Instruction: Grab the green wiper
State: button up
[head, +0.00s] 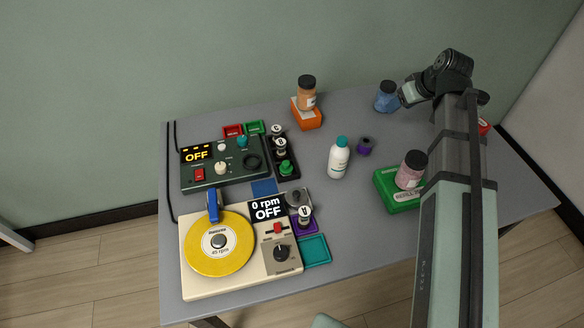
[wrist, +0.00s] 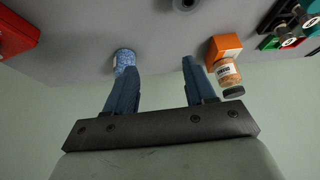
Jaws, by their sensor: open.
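No object is clearly recognizable as a wiper. The likeliest match is a small green knob-like piece (head: 286,168) at the near end of a black rack (head: 292,178), left of centre in the head view. My gripper is open and empty at the back right, beside the blue jar (head: 386,97) and well away from the rack. In the wrist view my gripper (wrist: 157,66) has its two blue fingers spread. The blue jar (wrist: 124,59) shows beyond the left fingertip. Part of the black rack (wrist: 284,20) shows at upper right; the green piece is not clear there.
An orange-filled jar (head: 306,93) stands on an orange block (head: 305,117) at the back. A white bottle (head: 339,158) and purple spool (head: 365,146) stand mid-table. A pink jar (head: 411,168) sits on a green box (head: 396,201). A turntable (head: 188,285) and control box (head: 225,183) fill the left.

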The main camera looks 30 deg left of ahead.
jog(key=s+a+n+g, duration=0.2)
jog(key=s+a+n, duration=0.2)
jog(key=s+a, duration=0.8)
jog(key=n+g, duration=0.1)
jog(key=n, duration=0.3)
send_near(286, 163)
jog(key=shift+x, duration=4.55)
jog(key=c, duration=0.8)
